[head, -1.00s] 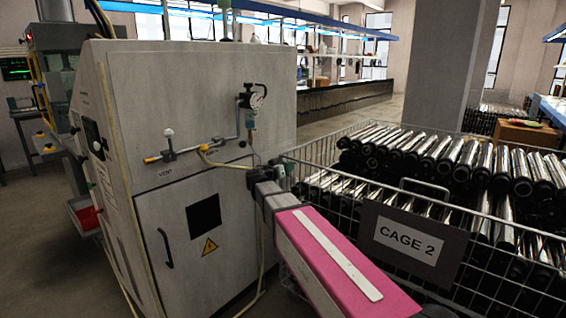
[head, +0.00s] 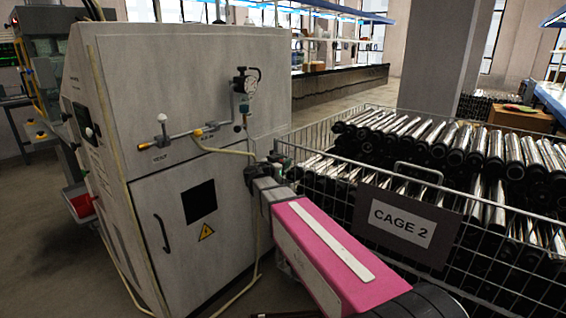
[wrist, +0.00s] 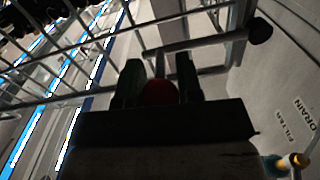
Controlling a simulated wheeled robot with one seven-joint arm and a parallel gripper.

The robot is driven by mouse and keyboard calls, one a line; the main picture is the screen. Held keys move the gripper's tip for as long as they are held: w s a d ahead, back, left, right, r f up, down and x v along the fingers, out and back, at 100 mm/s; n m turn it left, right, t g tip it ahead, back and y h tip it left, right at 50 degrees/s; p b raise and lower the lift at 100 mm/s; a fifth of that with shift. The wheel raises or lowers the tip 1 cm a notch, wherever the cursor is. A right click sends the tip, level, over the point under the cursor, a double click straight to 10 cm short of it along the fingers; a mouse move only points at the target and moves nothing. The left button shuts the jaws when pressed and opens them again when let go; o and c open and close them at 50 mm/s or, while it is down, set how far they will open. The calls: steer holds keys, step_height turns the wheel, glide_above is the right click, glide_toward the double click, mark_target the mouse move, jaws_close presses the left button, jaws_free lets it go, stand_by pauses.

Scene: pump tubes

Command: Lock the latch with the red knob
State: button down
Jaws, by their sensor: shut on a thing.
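The red knob (wrist: 158,92) shows dark red between my gripper's two fingers in the wrist view. My gripper (wrist: 158,80) is shut on it, with one dark finger on each side. A thin stem (wrist: 160,63) rises from the knob towards a grey bar (wrist: 195,44) that ends in a black round tip (wrist: 260,31). How this bar joins the latch is hard to tell in the dark. In the head view my gripper (head: 279,162) is at the right edge of the grey cabinet (head: 215,80), by the cage's near left corner. The red knob is hidden there.
A wire cage (head: 400,168) of shiny tubes, marked CAGE 2, stands close to the right of my arm. A pipe with a white-knobbed valve (head: 162,120) and a gauge (head: 250,86) stick out from the cabinet front. A yellowish hose (head: 257,225) hangs beside my gripper.

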steer(key=c, duration=0.8)
jaws_free()
steer(key=v, duration=1.1)
steer(key=shift+d, duration=0.1)
steer(key=s+d+f+n+g+y, duration=0.2)
steer(key=s+d+f+g, duration=0.2)
steer(key=d+f, duration=0.3)
steer(key=s+d+f+n+g+y, duration=0.2)
steer(key=s+d+f+g, duration=0.15)
steer(key=d+f, duration=0.35)
steer(key=s+f+n+g+y, duration=0.1)
steer(key=s+f+n+y, duration=0.1)
steer(key=s+f+y, duration=0.1)
steer(key=s+d+f+n+g+y, duration=0.1)
steer(key=s+f+n+g+y, duration=0.1)
steer(key=s+f+y, duration=0.1)
steer(key=s+d+f+n+g+y, duration=0.1)
steer(key=s+f+g+y, duration=0.1)
steer(key=s+f, duration=0.3)
steer(key=shift+s+d+f+n+y, duration=0.15)
steer(key=shift+d+f+n+y, duration=0.1)
steer(key=shift+n+y, duration=0.15)
